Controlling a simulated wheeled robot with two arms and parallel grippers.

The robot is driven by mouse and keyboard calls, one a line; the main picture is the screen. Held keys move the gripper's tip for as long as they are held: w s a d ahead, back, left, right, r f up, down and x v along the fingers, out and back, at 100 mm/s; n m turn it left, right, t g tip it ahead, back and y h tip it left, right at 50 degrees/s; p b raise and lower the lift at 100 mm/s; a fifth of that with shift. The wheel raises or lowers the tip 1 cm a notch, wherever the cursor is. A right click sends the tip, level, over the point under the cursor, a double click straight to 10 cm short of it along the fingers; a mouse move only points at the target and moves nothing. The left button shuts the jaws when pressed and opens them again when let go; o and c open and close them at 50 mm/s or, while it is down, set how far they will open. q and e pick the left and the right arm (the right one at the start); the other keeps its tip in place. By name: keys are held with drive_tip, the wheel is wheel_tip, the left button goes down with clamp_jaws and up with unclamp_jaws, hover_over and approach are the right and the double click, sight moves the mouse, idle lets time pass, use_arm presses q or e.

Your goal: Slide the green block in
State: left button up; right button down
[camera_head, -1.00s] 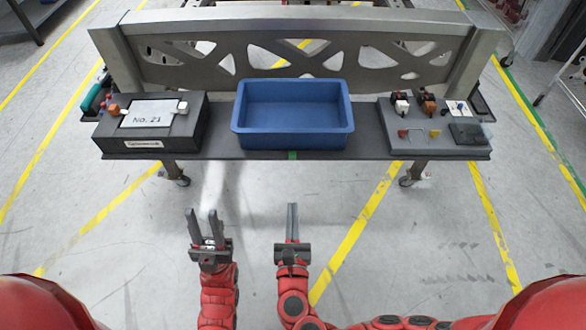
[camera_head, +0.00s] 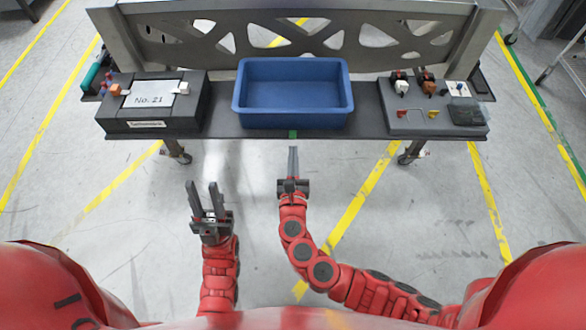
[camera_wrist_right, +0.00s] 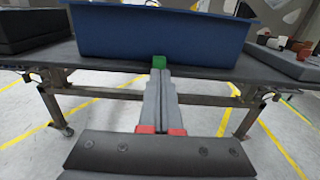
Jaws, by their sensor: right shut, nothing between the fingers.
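The small green block (camera_head: 293,134) sits at the table's front edge, below the middle of the blue bin. In the right wrist view the green block (camera_wrist_right: 159,61) shows straight ahead of the fingertips. My right gripper (camera_head: 293,150) is shut and empty, its fingers pointing at the block. In the right wrist view the right fingertips (camera_wrist_right: 160,73) overlap the block's lower edge; I cannot tell whether they touch it. My left gripper (camera_head: 201,185) is open and empty, in front of the table on the left.
The blue bin (camera_head: 295,121) stands empty on the dark table (camera_head: 365,125). A black box labelled "No. 21" (camera_head: 150,125) is at the left. A grey board (camera_head: 405,128) with several small parts is at the right. The floor in front is clear.

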sight(293, 136)
drive_tip(key=w, duration=0.3)
drive_tip(key=shift+w, duration=0.15)
